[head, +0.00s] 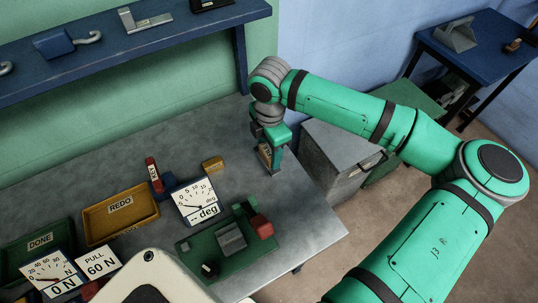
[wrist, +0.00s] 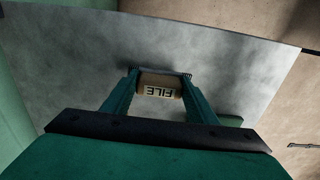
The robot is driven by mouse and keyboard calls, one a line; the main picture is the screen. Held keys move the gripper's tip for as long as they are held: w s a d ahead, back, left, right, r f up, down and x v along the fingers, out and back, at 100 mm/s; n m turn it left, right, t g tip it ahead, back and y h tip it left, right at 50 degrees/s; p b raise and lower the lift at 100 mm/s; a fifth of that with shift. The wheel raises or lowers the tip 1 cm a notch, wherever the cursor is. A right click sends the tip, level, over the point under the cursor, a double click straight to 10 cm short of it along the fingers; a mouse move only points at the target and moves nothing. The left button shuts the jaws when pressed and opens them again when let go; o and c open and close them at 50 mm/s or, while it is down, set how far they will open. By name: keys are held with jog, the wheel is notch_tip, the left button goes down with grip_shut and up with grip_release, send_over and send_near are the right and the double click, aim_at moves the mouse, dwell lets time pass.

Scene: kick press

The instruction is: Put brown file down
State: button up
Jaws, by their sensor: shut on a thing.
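My gripper (head: 270,160) is shut on the brown file (wrist: 159,86), whose handle carries a "FILE" label. In the wrist view, the two green fingers of my gripper (wrist: 160,88) clasp the handle from both sides. In the head view, the brown file (head: 265,153) shows as a small brown strip between the fingers. It is over the back right part of the grey workbench (head: 310,205). I cannot tell whether the file touches the bench top.
On the bench are a yellow REDO tray (head: 121,229), a green DONE tray (head: 40,241), a degree dial (head: 198,202), a KEY holder (head: 154,173), a small yellow block (head: 213,164) and a green fixture (head: 230,240). A blue shelf (head: 130,52) hangs behind.

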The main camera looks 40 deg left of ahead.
aim_at(269, 156)
jog(key=shift+w+a+f, duration=0.1)
jog(key=shift+w+f, duration=0.05)
jog(key=shift+f, duration=0.75)
jog(key=shift+w+a+f, duration=0.1)
jog(key=shift+f, duration=0.8)
jog(key=shift+d+f, duration=0.1)
jog(key=shift+f, duration=0.05)
jog(key=o, duration=1.4)
notch_tip(269, 156, up, 12)
jog(key=shift+r, duration=0.15)
